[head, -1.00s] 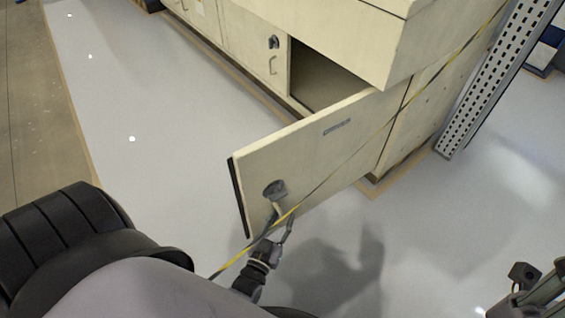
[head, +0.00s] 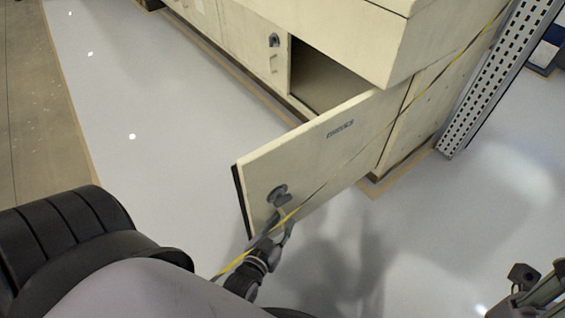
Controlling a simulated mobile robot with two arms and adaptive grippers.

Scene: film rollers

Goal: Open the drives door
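The drives door (head: 330,160) is a cream panel with a small dark label, and it stands swung well out from the cream cabinet (head: 315,25). The dark cabinet opening (head: 325,75) shows behind it. Near the door's free edge is a grey round latch with a handle (head: 278,194). My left gripper (head: 280,222) is at this handle, its fingers reaching up around or beside it. I cannot tell whether the fingers are shut on it. Part of my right gripper (head: 535,285) shows at the lower right corner, cut off by the frame, away from the door.
A yellow and black striped line (head: 375,133) runs diagonally across the view, passing in front of the door. A perforated grey metal post (head: 495,80) stands to the right of the cabinet. The pale floor (head: 130,90) is clear to the left and right.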

